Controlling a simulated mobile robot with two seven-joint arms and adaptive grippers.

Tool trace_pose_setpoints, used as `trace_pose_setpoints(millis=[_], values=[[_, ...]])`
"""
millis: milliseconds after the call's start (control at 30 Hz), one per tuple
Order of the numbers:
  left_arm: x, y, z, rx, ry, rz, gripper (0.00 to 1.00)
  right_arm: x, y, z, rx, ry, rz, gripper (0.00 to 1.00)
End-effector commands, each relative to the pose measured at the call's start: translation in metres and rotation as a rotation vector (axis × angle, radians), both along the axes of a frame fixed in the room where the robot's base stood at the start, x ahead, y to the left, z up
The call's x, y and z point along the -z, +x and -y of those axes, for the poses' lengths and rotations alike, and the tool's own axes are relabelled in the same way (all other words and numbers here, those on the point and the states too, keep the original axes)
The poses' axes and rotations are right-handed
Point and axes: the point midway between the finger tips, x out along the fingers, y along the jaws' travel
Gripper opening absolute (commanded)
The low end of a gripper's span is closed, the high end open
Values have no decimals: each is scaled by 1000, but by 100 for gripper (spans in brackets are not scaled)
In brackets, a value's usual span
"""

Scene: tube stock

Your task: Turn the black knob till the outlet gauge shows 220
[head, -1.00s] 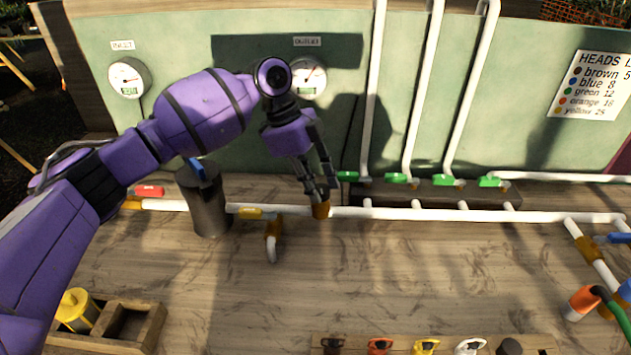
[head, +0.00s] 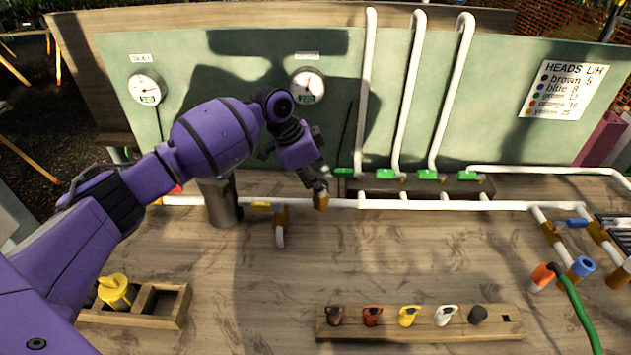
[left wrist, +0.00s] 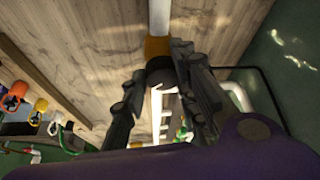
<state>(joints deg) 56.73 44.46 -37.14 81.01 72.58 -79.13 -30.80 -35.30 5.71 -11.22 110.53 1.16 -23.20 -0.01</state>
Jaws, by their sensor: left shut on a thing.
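My left gripper (head: 319,187) reaches down to the brass-coloured regulator body (head: 321,201) on the white pipe. In the left wrist view its two fingers lie on either side of the black knob (left wrist: 160,68), shut on it, with the brass body (left wrist: 157,47) just beyond. In the head view the fingers mostly hide the knob. The outlet gauge (head: 307,86) is a round white dial on the green panel, above the gripper and clear of the arm. Its reading is too small to make out. My right gripper is not in view.
A second gauge (head: 147,89) is at the panel's left. Green-handled valves (head: 387,174) stand right of the gripper. The front rack (head: 420,332) holds coloured heads. The middle bench is clear.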

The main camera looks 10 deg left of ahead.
Motion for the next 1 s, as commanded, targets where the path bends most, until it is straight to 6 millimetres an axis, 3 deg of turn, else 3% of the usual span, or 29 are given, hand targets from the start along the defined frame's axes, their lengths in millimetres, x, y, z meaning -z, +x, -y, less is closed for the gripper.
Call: trace_pose_setpoints(millis=[400, 433, 533, 1000], values=[[6, -6, 7, 2, -6, -15, 1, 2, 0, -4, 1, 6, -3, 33], [6, -6, 7, 3, -6, -15, 28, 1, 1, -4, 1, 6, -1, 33], [6, -5, 6, 2, -6, -14, 40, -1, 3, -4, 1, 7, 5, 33], [1, -1, 3, -4, -4, -4, 40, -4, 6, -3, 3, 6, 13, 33]])
